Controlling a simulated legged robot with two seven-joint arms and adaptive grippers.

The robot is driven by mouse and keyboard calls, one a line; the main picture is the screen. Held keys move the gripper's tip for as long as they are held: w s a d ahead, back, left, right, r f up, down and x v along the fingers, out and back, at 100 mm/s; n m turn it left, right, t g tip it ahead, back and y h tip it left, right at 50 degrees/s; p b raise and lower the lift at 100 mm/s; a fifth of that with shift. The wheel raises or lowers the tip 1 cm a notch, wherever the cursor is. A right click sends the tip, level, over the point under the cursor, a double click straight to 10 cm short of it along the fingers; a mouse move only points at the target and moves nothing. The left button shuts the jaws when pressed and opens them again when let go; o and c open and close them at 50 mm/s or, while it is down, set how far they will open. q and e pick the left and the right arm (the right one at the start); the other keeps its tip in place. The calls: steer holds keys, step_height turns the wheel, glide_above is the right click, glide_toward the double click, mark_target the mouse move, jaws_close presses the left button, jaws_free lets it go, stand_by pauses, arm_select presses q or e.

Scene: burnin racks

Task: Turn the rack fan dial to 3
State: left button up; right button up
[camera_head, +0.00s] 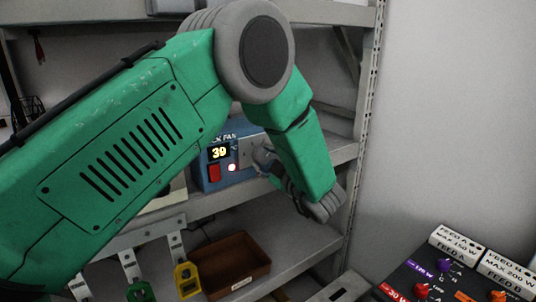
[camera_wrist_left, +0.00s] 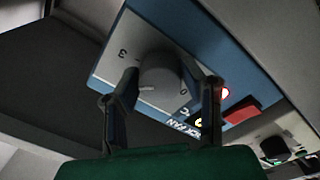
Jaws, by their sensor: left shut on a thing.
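The blue rack fan box (camera_head: 207,180) sits on the middle shelf, with a lit display (camera_head: 219,152) that appears to read 39, a red switch (camera_head: 214,173) and a lit red lamp (camera_head: 232,168). Its grey round dial (camera_wrist_left: 165,72) is on a pale plate. A "3" (camera_wrist_left: 122,52) is printed at the plate's left in the wrist view. The dial's white mark (camera_wrist_left: 147,88) points toward the lower left of that view, away from the 3. My left gripper (camera_head: 268,158) is shut on the dial, one finger on each side. It also shows in the wrist view (camera_wrist_left: 168,84). My right gripper is out of view.
A brown tray (camera_head: 232,262) lies on the lower shelf. A dark panel with coloured knobs (camera_head: 440,280) is at the lower right. A rack upright (camera_head: 366,90) stands right of my arm.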

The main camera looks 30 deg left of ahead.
arm_select(q)
steer(key=m+p, duration=0.1)
steer(key=m, duration=0.1)
steer(key=m+p, duration=0.1)
steer(key=m, duration=0.1)
steer(key=m+p, duration=0.1)
steer(key=shift+w+a+r+m, duration=0.1)
steer(key=shift+a+r+m, duration=0.1)
steer(key=shift+r+m, duration=0.15)
steer(key=shift+m, duration=0.25)
steer(key=o, duration=1.2)
steer(key=shift+f, duration=0.1)
steer(key=shift+c, duration=0.2)
steer(key=shift+w+a+f, duration=0.1)
steer(key=shift+a+f, duration=0.05)
steer(key=shift+f, duration=0.15)
